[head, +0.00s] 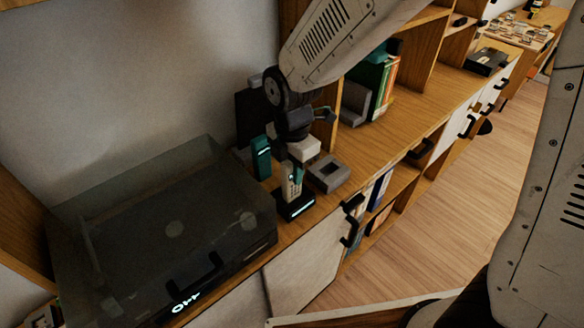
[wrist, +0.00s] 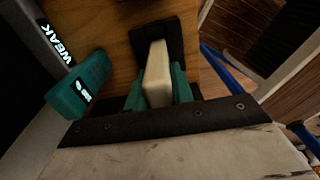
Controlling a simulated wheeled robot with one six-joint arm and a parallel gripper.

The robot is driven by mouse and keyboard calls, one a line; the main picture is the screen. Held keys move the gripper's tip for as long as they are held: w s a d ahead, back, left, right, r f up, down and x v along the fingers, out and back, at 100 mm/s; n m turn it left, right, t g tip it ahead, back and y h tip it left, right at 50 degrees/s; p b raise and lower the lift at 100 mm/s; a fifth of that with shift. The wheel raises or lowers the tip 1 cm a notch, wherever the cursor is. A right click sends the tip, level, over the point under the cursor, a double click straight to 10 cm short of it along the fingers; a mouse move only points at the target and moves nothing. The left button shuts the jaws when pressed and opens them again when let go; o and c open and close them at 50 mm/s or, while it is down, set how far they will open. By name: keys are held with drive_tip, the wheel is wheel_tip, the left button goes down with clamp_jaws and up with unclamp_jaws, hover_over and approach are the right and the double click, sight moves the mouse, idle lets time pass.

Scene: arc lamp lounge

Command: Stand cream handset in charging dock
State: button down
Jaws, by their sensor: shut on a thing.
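My gripper (head: 292,172) points down at the cabinet top, its teal fingers shut on the cream handset (head: 291,190). The handset is upright or nearly so, with keys on the side facing the head camera. Its lower end meets the black charging dock (head: 296,207), which has a lit strip on its front; I cannot tell whether it is fully seated. In the wrist view the handset (wrist: 157,68) lies between the teal fingertips (wrist: 158,92), with its far end over the black dock (wrist: 172,38). The fingers hide part of the handset.
A teal device (head: 261,158) stands close left of the dock. A grey box (head: 328,175) sits close right. Books (head: 375,85) stand farther back. The cabinet top beyond the grey box is mostly clear.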

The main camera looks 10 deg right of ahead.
drive_tip(key=c, duration=1.2)
unclamp_jaws()
drive_tip(key=shift+r, duration=0.15)
wheel_tip(320, 180, up, 7)
drive_tip(key=shift+r, duration=0.2)
drive_tip(key=s+d+r+m, duration=0.4)
drive_tip(key=d+m, duration=0.2)
drive_tip(key=s+d+r+m, duration=0.3)
drive_tip(key=d+r+m, duration=0.1)
drive_tip(key=d+m, duration=0.15)
drive_tip(key=s+d+r+m+t, duration=0.1)
drive_tip(key=s+d+m, duration=0.8)
drive_tip(key=s+m, duration=0.3)
drive_tip(key=shift+s+r+m, duration=0.25)
drive_tip(key=shift+m, duration=0.4)
drive_tip(key=shift+d, duration=0.1)
